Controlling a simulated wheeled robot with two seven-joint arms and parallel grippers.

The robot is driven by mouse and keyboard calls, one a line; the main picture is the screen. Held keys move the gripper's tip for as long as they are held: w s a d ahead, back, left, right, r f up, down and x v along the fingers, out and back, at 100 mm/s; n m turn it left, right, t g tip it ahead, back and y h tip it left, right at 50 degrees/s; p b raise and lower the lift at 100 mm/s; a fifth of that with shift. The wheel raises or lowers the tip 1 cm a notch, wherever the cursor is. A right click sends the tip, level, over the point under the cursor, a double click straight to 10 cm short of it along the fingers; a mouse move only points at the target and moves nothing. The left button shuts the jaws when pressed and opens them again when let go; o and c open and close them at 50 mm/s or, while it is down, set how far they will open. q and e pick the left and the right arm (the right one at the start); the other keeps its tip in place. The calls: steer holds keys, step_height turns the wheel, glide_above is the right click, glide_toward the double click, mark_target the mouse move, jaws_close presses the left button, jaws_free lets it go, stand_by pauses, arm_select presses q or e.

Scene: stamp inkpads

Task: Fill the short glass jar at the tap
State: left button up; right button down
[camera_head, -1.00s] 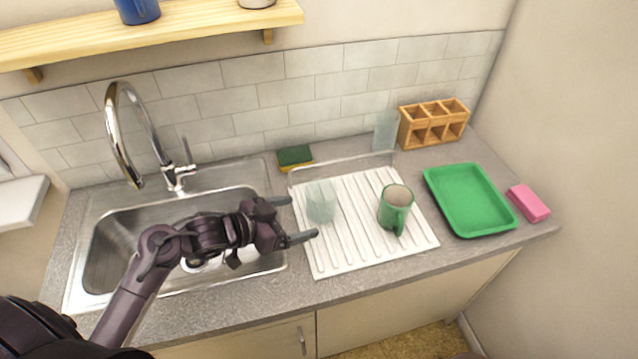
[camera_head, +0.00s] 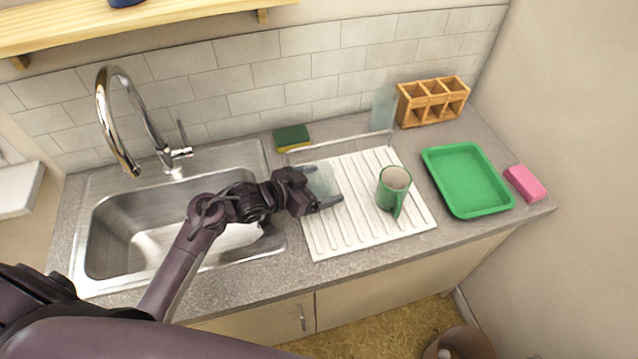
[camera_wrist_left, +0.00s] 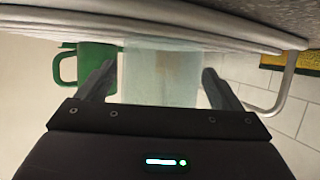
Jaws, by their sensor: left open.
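The short glass jar (camera_head: 323,179) is clear and stands on the left part of the white draining rack (camera_head: 365,221). My left gripper (camera_head: 328,199) is open at the jar, partly covering it in the head view. In the left wrist view the jar (camera_wrist_left: 160,72) sits between the two spread fingers, with a gap visible at each side. The chrome tap (camera_head: 113,125) arches over the steel sink (camera_head: 105,236) at the left. Its lever (camera_head: 183,142) stands to the right of the spout. My right gripper is not in view.
A green mug (camera_head: 393,188) stands on the rack, right of the jar. A taller glass (camera_head: 383,110) stands behind the rack beside a wooden holder (camera_head: 432,103). A sponge (camera_head: 292,138), a green tray (camera_head: 467,180) and a pink block (camera_head: 525,183) lie on the counter.

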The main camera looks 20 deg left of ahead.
arm_select(q)
steer(key=c, duration=1.2)
steer(key=shift+r, duration=0.1)
step_height(320, 180, up, 20)
